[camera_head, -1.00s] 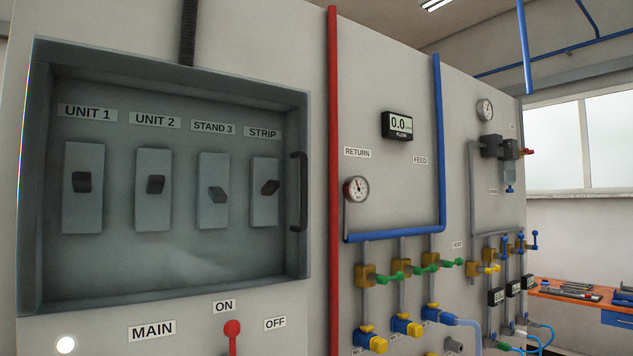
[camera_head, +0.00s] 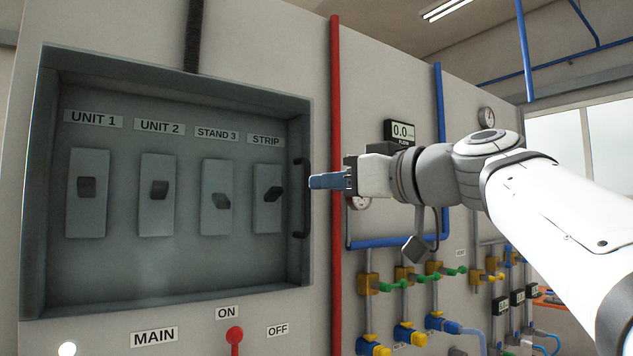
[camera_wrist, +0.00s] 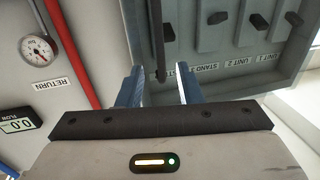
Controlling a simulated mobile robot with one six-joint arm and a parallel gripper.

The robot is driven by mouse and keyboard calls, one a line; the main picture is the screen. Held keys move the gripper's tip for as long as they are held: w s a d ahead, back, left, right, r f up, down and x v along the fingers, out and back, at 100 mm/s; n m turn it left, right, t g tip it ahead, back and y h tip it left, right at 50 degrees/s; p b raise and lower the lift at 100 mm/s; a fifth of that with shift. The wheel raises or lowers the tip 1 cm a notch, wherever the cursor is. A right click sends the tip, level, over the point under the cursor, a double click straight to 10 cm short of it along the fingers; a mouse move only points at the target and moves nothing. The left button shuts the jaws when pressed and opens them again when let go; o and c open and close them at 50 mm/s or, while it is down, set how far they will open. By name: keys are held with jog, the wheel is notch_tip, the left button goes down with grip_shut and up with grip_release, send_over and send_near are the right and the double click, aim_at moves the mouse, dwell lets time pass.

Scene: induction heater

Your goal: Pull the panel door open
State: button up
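The panel door (camera_head: 150,275) covers the grey switch box and appears to be shut, with the switches visible behind it. Its dark vertical handle (camera_head: 301,198) is at the right edge. My gripper (camera_head: 314,182) comes from the right and points at the handle, its tips just beside the handle's upper half. In the wrist view the handle (camera_wrist: 157,42) appears in the gap between the two blue fingers (camera_wrist: 159,86), which are apart and empty. Whether the fingers touch the handle cannot be told.
A red vertical pipe (camera_head: 336,280) runs just right of the panel, close by my gripper. A red main lever (camera_head: 235,335) is under the panel.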

jog(key=p+x, duration=0.1)
jog(key=x, duration=0.3)
jog(key=shift+w+a, duration=0.2)
jog(key=shift+w, duration=0.05)
jog(key=shift+c, duration=0.5)
grip_shut()
